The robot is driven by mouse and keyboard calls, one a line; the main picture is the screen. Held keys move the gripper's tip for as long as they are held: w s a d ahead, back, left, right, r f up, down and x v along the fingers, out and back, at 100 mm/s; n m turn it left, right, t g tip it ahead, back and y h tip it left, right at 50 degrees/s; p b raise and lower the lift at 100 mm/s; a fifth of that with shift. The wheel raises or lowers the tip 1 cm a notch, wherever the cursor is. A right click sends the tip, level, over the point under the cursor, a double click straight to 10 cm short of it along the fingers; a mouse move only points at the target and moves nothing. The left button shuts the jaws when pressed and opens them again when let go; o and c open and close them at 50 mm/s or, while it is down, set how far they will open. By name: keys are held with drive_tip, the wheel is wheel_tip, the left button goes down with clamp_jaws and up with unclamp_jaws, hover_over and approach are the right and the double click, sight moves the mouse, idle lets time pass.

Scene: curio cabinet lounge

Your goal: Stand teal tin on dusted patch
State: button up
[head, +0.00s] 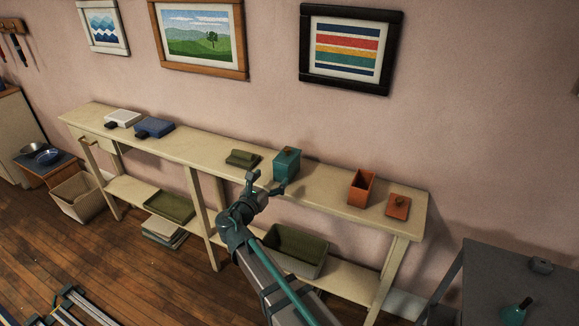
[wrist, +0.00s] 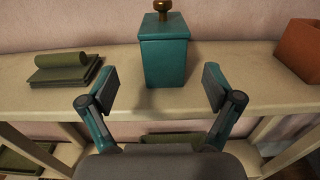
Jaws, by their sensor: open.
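The teal tin (head: 286,165) stands upright on the long cream console table (head: 325,196), right of its middle. In the wrist view the tin (wrist: 164,62) is a square box with a brass knob on its lid, straight ahead between my fingers. My gripper (head: 267,184) is open and empty at the front edge of the table, short of the tin and not touching it. Its two fingers spread wide in the wrist view (wrist: 160,89). I cannot make out a distinct dusted patch on the tabletop.
A green folded cloth or book (head: 242,158) lies left of the tin. An open orange box (head: 361,188) and its lid (head: 398,206) are to the right. White (head: 123,118) and blue (head: 155,127) items lie far left. Bare tabletop lies between these groups. The wall stands close behind.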

sight(279, 169)
drive_tip(key=x, duration=0.5)
drive_tip(key=shift+w, duration=0.1)
drive_tip(key=shift+d+p+x, duration=0.15)
drive_tip(key=shift+p+x, duration=0.1)
drive_tip(key=shift+x, duration=1.1)
drive_tip(key=shift+d+p+x, duration=0.15)
drive_tip(key=shift+p+x, duration=0.05)
drive_tip(key=shift+x, duration=1.15)
drive_tip(key=c, duration=1.4)
drive_tip(key=shift+o, duration=0.2)
drive_tip(key=shift+r, duration=0.1)
